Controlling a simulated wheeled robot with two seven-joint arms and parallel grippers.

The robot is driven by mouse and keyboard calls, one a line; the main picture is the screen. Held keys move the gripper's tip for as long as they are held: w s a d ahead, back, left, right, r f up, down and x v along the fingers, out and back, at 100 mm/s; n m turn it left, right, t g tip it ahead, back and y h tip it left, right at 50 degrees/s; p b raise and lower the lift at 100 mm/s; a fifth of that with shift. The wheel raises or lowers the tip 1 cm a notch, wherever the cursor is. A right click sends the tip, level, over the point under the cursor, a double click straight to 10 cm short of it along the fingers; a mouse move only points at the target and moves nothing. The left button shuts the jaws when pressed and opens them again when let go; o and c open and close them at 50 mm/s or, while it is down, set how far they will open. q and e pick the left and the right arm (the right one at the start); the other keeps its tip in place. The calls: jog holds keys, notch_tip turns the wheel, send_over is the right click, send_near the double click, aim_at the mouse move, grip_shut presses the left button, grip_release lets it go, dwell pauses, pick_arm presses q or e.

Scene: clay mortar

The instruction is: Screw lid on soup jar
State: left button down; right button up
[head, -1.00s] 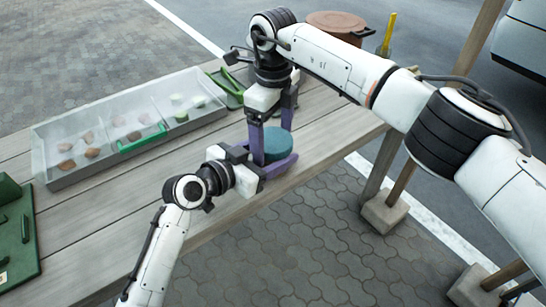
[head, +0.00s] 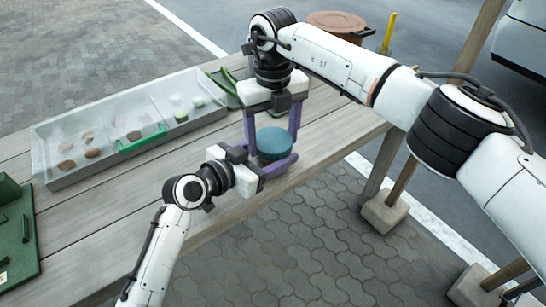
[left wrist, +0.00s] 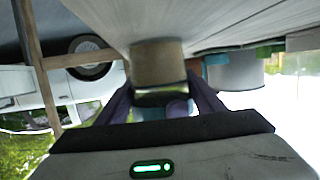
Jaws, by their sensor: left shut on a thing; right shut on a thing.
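The round teal lid (head: 274,141) lies level near the table's front edge. My left gripper (head: 276,168) comes in low from the left, its purple fingers shut around the jar under the lid. My right gripper (head: 274,128) points down from above, its purple fingers on opposite sides of the lid and shut on it. The jar body is mostly hidden in the head view. In the left wrist view, which looks upside down, a grey-brown cylinder (left wrist: 157,65), seemingly the jar, shows between my left fingers (left wrist: 160,95). Whether the lid is fully seated cannot be seen.
A clear divided tray (head: 70,178) with several small pieces and a green handle stands at left on the wooden table (head: 100,235). A green case (head: 18,235) lies at the left edge. A brown lidded pot (head: 337,25) stands behind my right arm.

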jog(key=o, duration=1.2)
jog(key=shift+r, duration=0.1)
jog(key=shift+r, duration=2.2)
jog(key=shift+c, duration=0.4)
